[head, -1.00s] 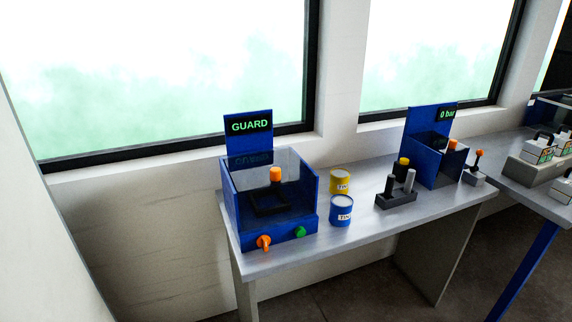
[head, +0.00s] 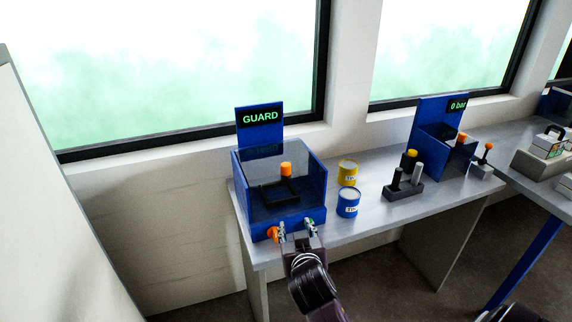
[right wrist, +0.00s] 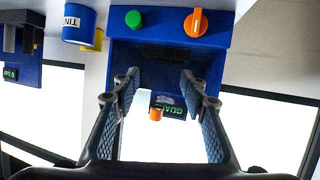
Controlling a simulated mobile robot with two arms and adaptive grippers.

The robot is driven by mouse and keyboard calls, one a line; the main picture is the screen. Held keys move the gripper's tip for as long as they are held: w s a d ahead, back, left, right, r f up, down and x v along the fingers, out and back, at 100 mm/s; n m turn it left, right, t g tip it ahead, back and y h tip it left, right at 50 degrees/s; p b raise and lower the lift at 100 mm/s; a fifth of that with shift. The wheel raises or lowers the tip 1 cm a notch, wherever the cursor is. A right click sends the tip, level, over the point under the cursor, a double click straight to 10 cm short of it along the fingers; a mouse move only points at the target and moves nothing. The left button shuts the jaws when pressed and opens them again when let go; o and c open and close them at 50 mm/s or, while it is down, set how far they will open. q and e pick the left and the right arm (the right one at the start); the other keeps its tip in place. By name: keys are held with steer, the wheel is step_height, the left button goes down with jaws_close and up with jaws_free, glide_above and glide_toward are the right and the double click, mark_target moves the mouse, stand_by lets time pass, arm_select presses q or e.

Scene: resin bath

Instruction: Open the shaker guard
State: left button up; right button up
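The shaker (head: 290,208) is a blue box with smoky clear guard panels (head: 308,185) and a sign (head: 260,116) reading GUARD. An orange-topped post (head: 286,169) and a black frame (head: 280,191) show inside. An orange knob (head: 272,233) and a green button sit on its front; the right wrist view shows the knob (right wrist: 196,22) and button (right wrist: 133,19) clearly. My right gripper (head: 296,229) is open and empty before this front, its fingertips partly covering the controls in the head view. It also shows open in the right wrist view (right wrist: 160,80). My left gripper is not in view.
A yellow tin (head: 348,173) and a blue tin (head: 348,203) stand just right of the shaker on the grey bench (head: 375,222). Further right are a grey rack (head: 403,190) and another blue machine (head: 430,150) reading 0 bar. The wall and windows are behind.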

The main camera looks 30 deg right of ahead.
mark_target(286, 168)
steer(key=w+d+r+t, duration=0.1)
steer(key=w+r, duration=0.1)
steer(key=r, duration=0.1)
steer(key=w+d+r+m+t+h, duration=0.1)
steer(key=w+r, duration=0.2)
steer(key=w+d+r+t, duration=0.1)
steer(key=w+r, duration=0.2)
steer(key=shift+w+r+h, duration=0.1)
steer(key=shift+r+h, duration=0.15)
steer(key=shift+h, duration=0.15)
steer(key=shift+w+d+r, duration=0.1)
steer(key=shift+w+d, duration=0.05)
steer(key=shift+w, duration=0.2)
steer(key=shift+p+x, duration=1)
steer(key=shift+x, duration=2.3)
jaws_close()
